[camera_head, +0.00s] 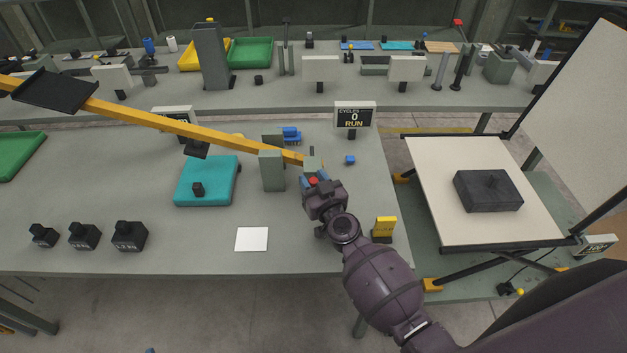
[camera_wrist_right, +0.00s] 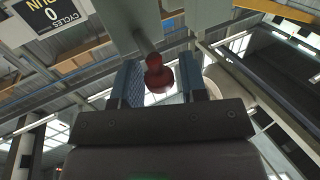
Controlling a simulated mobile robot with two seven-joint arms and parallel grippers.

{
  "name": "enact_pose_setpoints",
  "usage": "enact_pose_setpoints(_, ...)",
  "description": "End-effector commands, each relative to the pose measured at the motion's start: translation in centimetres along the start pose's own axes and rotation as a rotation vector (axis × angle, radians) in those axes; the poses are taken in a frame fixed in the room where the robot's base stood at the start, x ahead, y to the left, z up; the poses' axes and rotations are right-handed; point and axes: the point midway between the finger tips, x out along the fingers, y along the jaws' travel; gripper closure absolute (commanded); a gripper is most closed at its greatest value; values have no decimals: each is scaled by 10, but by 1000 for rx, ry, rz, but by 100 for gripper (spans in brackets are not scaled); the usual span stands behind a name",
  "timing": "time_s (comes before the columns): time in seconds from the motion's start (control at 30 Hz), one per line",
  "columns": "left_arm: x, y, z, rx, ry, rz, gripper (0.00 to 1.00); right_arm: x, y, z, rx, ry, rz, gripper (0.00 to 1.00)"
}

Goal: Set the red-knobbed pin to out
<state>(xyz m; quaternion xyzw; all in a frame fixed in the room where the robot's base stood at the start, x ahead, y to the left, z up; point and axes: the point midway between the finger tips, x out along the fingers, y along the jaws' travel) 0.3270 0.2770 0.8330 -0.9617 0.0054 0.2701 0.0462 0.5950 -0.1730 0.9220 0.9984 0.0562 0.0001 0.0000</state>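The red knob (camera_head: 313,181) of the pin shows in the head view, in front of the small grey bracket (camera_head: 312,164) at the low end of the yellow beam. In the wrist view the red knob (camera_wrist_right: 158,75) sits at the end of a grey shaft (camera_wrist_right: 143,43), with a length of shaft showing between knob and bracket. My right gripper (camera_head: 315,179) has its blue fingers on either side of the knob. In the wrist view the right gripper (camera_wrist_right: 161,84) is open, with a gap beside the knob. My left gripper is not in view.
The long yellow beam (camera_head: 220,133) runs up to the left from two grey posts (camera_head: 272,170). A "CYCLES 0 RUN" sign (camera_head: 355,116) stands behind. A teal box (camera_head: 207,180) is left.

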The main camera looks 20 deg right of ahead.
Motion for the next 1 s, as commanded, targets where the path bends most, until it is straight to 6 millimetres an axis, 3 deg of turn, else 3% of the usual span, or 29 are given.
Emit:
enact_pose_setpoints(0.03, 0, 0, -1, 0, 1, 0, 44, 0, 0, 0, 0, 0, 0, 68)
enact_pose_setpoints(0.23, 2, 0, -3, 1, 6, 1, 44, 0, 0, 0, 0, 0, 0, 99)
enact_pose_setpoints(0.47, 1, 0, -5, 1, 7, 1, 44, -3, -1, 0, -1, -1, 0, 100)
enact_pose_setpoints(0.77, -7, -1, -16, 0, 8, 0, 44, -38, -15, 0, -1, -4, 0, 100)
enact_pose_setpoints(1.0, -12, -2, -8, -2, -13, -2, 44, -51, -21, 0, 1, -1, -1, 100)
